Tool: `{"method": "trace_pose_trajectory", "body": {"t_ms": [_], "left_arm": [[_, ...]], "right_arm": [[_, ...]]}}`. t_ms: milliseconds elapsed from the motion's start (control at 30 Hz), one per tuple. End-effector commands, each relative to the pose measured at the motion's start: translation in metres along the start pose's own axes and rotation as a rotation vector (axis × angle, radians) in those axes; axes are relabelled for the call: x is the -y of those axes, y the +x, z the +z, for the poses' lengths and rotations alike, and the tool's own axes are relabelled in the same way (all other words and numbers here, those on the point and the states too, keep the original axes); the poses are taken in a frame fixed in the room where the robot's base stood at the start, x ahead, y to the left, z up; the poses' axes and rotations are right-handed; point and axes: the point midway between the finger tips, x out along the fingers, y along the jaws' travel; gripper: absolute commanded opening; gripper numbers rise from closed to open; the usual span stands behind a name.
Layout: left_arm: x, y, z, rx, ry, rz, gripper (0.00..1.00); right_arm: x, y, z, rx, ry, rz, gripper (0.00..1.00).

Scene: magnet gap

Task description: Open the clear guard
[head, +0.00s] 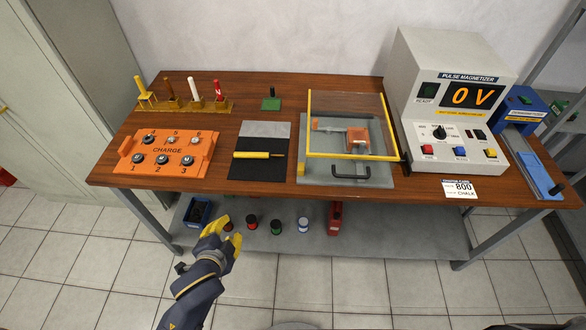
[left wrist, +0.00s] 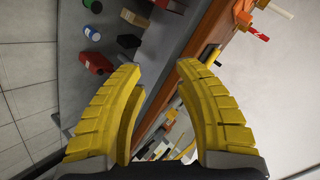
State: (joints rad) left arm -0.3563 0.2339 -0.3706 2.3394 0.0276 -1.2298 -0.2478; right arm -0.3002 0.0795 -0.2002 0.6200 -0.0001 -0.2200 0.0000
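The clear guard (head: 350,110) is a see-through cover with a yellow frame. It is over the grey fixture base (head: 312,182) in the head view, right of the table's middle. An orange clamp-like part (head: 357,137) shows through it. A black bar handle (head: 350,172) is at the front of the fixture; I cannot tell whether it joins the guard. My left gripper (head: 232,227) is open and empty, in front of the table edge, left of and well apart from the guard. Its two yellow fingers (left wrist: 161,67) are spread in the left wrist view. My right gripper is out of view.
The pulse magnetizer (head: 455,105) reads 0 V and stands right of the guard. A black mat (head: 260,168) with a yellow-handled tool and the orange charge block (head: 168,153) lie to the left. A lower shelf (head: 390,235) holds small containers and a red bottle (head: 335,218).

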Motion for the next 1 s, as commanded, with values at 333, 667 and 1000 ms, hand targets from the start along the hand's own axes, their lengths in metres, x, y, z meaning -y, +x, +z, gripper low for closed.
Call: {"method": "trace_pose_trajectory", "body": {"t_ms": [333,667,1000], "left_arm": [[0.009,-0.019,-0.173,-0.558,0.398,-0.096,0.33],[-0.018,-0.045,-0.232,-0.858,0.636,-0.15,0.33],[-0.025,-0.037,-0.253,-0.9,0.67,-0.161,0.33]], "right_arm": [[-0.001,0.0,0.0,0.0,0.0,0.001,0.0],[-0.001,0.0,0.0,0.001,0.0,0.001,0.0],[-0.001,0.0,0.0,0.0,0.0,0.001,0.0]]}}
